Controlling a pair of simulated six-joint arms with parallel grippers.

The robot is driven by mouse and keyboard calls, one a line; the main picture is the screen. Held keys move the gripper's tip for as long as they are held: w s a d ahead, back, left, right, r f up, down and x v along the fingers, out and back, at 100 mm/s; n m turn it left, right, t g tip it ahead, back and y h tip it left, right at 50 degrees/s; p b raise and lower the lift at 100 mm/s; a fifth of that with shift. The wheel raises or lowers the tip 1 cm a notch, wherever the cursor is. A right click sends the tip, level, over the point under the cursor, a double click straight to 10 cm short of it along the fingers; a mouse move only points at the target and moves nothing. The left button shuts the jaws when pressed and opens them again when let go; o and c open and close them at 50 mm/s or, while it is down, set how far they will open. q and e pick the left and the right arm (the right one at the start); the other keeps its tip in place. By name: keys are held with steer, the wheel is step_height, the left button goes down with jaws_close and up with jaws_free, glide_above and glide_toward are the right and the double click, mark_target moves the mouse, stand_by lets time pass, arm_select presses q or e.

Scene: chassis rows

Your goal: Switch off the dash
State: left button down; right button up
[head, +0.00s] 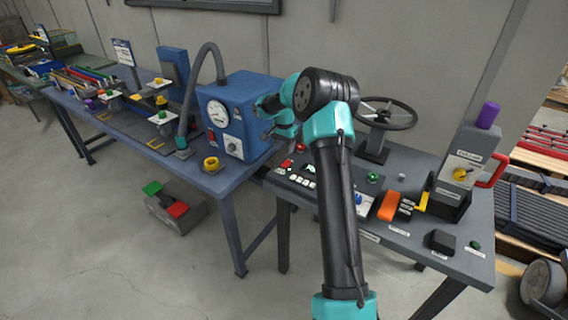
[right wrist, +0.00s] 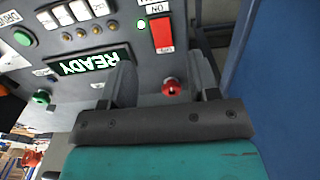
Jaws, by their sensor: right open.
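The dash (right wrist: 75,110) is a grey panel on the right-hand table. In the right wrist view it appears upside down, with a lit green READY display (right wrist: 88,63), a red rocker switch (right wrist: 162,36) marked ON and OFF, and a small lit green lamp (right wrist: 141,24). The rocker also shows in the head view (head: 287,164). A red knob (right wrist: 172,88) appears between my right gripper's fingers. My right gripper (head: 263,118) is open and empty, above the dash's left end and beside the blue gauge box. The left gripper is not in view.
The blue gauge box (head: 250,98) stands close to my right gripper, with a grey hose on its left. A steering wheel (head: 386,113) is behind the dash.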

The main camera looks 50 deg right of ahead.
mark_target(284, 166)
step_height(284, 166, down, 9)
steer(key=shift+r, duration=0.1)
stand_by(0.4)
